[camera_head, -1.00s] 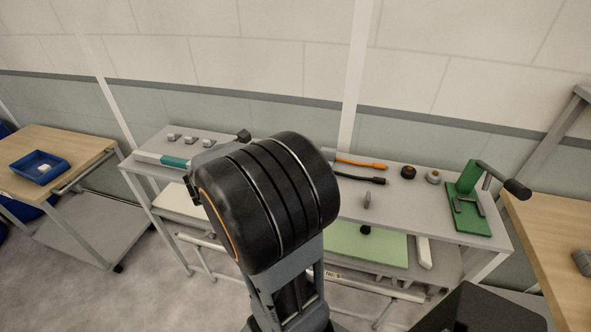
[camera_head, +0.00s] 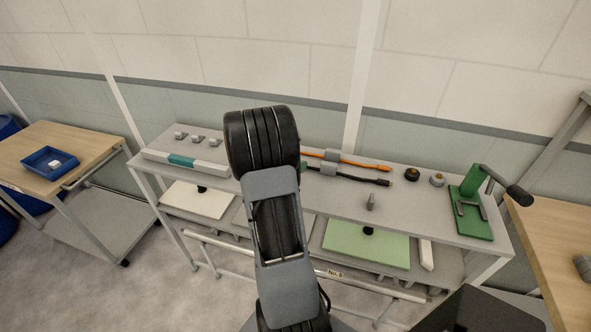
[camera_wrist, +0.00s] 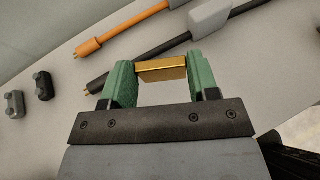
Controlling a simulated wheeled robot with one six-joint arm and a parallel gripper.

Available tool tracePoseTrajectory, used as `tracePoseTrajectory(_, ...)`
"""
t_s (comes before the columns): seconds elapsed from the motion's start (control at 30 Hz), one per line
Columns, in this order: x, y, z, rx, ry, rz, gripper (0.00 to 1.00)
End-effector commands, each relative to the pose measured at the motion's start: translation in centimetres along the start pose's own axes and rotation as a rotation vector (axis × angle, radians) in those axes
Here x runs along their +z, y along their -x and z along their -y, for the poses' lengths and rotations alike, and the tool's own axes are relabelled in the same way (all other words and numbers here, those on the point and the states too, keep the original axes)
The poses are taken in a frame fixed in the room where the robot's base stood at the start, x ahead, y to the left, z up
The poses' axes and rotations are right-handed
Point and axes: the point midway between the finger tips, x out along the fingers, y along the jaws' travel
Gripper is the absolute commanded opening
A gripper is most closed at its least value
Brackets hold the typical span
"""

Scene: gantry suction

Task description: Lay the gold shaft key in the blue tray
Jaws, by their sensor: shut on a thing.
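The gold shaft key (camera_wrist: 160,74) is a small gold bar between the two green fingers of my gripper (camera_wrist: 162,68) in the wrist view. My gripper is shut on it, over the grey bench top. In the head view my own arm hides both the key and most of the gripper. The blue tray (camera_head: 33,165) lies on a wooden table (camera_head: 95,143) at the far left in the head view, well away from my arm. A small white piece (camera_head: 55,163) sits in the tray.
The grey bench (camera_head: 320,196) holds an orange cable (camera_head: 350,159), a black cable (camera_head: 350,177), a green crank fixture (camera_head: 470,210) and several small grey parts (camera_head: 198,140) near a white and teal bar (camera_head: 182,160). Bare floor separates the bench from the left table.

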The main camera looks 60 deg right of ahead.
Motion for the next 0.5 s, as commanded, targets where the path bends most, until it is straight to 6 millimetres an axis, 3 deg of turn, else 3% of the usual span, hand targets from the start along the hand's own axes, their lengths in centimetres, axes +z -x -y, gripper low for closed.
tracePoseTrajectory(0.5,-3.3,-2.2,-0.2,0.001,0.001,0.001,0.27)
